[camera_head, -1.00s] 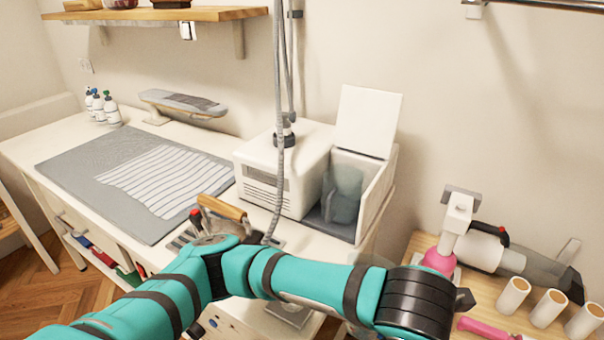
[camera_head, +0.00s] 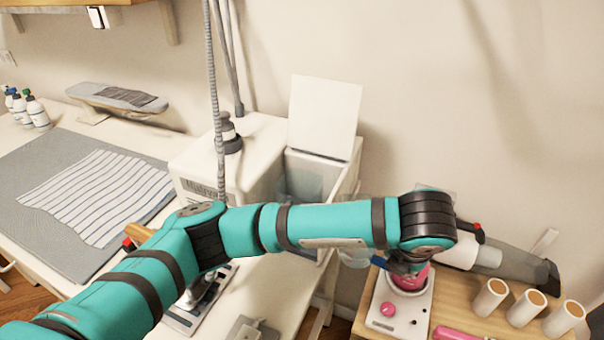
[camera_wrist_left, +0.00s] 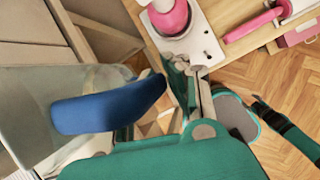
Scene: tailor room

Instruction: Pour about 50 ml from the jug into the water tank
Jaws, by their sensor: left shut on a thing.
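The jug (camera_wrist_left: 75,82) is clear with a blue handle (camera_wrist_left: 110,105), and fills the left of the left wrist view. In the head view its clear body (camera_head: 353,256) shows partly under my left forearm. My left gripper (camera_wrist_left: 183,88) is shut on the jug by its handle; in the head view the wrist mostly hides the gripper. The translucent water tank (camera_head: 308,180) sits in the open compartment of the white steam station, left of and beyond the jug, its lower part hidden by my arm. I cannot make out liquid levels. My right gripper is not in view.
The raised white lid (camera_head: 325,117) stands behind the tank. A grey hose (camera_head: 217,90) hangs left of it. A white-and-pink device (camera_head: 388,305) and several thread cones (camera_head: 525,307) stand on the wooden table at the right, close to the jug. The front counter (camera_head: 285,292) has bare room.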

